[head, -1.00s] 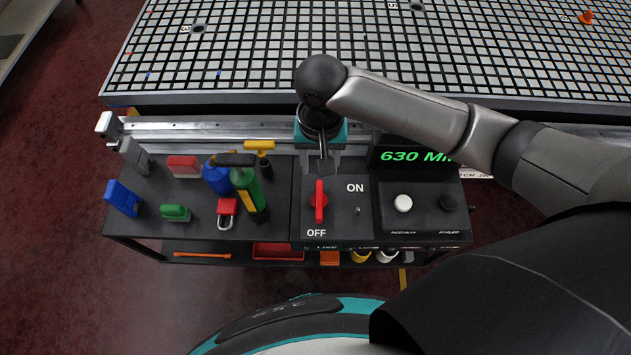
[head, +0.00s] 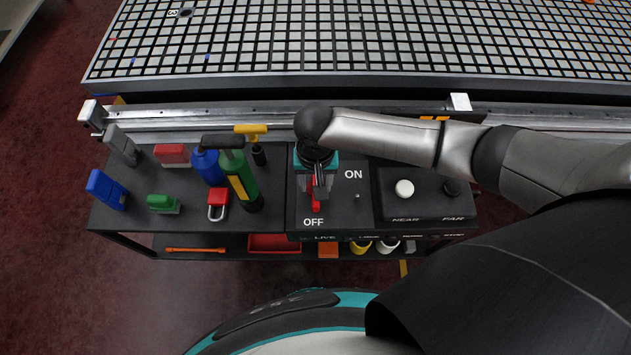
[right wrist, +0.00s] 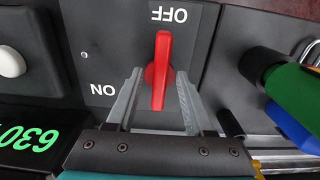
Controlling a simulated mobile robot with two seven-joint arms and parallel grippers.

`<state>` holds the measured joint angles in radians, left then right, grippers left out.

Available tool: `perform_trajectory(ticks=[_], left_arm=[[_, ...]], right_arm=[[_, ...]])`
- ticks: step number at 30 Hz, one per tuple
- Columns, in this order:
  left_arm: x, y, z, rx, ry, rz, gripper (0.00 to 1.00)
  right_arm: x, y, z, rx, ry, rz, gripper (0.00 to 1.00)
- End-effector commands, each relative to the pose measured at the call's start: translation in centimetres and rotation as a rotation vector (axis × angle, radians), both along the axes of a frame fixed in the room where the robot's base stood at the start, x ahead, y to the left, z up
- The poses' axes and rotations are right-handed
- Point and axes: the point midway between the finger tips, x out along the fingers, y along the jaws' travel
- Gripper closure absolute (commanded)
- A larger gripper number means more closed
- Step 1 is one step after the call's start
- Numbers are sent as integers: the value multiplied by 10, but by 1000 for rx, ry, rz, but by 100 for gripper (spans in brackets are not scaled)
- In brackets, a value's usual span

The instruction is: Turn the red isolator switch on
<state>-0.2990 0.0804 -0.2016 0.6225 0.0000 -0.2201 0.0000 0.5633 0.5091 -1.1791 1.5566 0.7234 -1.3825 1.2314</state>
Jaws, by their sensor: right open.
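The red isolator switch (head: 315,207) sits on a dark panel between OFF at the front and ON at the upper right. Its red handle (right wrist: 161,62) lies lengthwise, one end towards the OFF label. My right gripper (head: 318,188) is over the switch and hides the handle's rear part in the head view. In the right wrist view the open fingers of the right gripper (right wrist: 159,76) reach down on both sides of the handle, with a gap visible on each side. My left gripper is not in view.
A white button (head: 404,188) and a black button (head: 451,187) are right of the switch. A green bottle-like tool (head: 238,180), a red padlock (head: 217,204) and coloured blocks stand to the left. A metal rail (head: 200,116) and the grid table (head: 300,86) lie behind.

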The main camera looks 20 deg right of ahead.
Motion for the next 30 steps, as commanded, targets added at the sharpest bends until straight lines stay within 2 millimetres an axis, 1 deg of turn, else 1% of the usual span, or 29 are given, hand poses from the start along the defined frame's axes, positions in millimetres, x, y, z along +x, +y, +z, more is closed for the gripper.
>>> perform_trajectory(ticks=[5, 19, 30], left_arm=[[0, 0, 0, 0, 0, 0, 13], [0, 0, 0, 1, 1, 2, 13], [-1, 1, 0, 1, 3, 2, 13]], right_arm=[[0, 0, 0, 0, 0, 0, 48], [0, 0, 1, 0, 0, 0, 100], [0, 0, 1, 0, 0, 0, 100]])
